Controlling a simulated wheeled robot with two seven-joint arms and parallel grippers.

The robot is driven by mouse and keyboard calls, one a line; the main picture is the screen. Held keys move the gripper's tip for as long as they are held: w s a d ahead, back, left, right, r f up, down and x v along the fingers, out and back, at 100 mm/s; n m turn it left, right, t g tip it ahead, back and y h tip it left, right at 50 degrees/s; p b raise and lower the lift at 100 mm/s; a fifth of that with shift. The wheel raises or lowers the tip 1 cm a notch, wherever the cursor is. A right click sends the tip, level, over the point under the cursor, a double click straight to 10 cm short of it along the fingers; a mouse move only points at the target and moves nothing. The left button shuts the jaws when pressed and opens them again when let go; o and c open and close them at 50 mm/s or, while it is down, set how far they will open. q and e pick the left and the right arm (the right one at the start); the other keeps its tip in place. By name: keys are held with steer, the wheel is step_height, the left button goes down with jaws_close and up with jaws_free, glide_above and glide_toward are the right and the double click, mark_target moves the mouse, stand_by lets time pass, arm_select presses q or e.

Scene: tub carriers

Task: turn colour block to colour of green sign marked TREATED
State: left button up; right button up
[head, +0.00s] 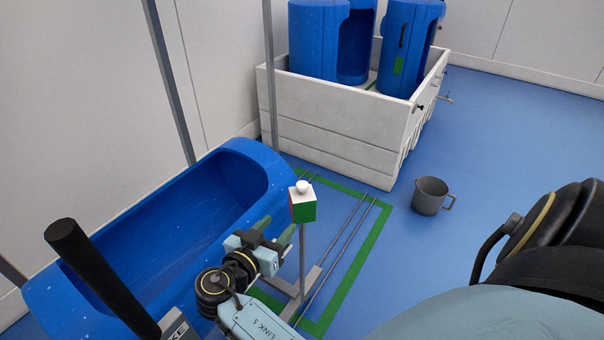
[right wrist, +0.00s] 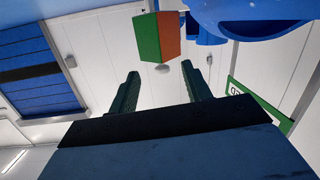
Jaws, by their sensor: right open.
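The colour block (head: 303,210) sits on top of a thin post, with a white top and round white knob, a green face towards me and a narrow red edge at its left. In the right wrist view the block (right wrist: 158,38) shows a green and an orange-red face, beyond the fingertips. My right gripper (head: 276,230) is open, just left of and below the block, with nothing between its fingers (right wrist: 160,88). A green-framed sign (right wrist: 262,104) is partly hidden at the right of the wrist view; its wording cannot be read. My left gripper is not in view.
A blue open tub (head: 225,185) lies left of the post. A white crate (head: 330,135) with blue tubs (head: 402,50) stands behind. A grey bucket (head: 430,195) stands on the clear blue floor at right. Green floor lines and metal rails (head: 345,245) run beside the post.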

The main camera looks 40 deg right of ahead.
mark_target(299, 188)
steer(key=w+d+r, duration=0.1)
steer(key=d, duration=0.3)
steer(key=w+d+r+m+h, duration=0.1)
steer(key=d, duration=0.2)
steer(key=w+d+r+m+h, duration=0.1)
steer(key=w+d, duration=0.1)
steer(key=d, duration=0.2)
steer(key=shift+w+d+r+g, duration=0.1)
steer(key=shift+d+r+g, duration=0.1)
steer(key=shift+d+g, duration=0.1)
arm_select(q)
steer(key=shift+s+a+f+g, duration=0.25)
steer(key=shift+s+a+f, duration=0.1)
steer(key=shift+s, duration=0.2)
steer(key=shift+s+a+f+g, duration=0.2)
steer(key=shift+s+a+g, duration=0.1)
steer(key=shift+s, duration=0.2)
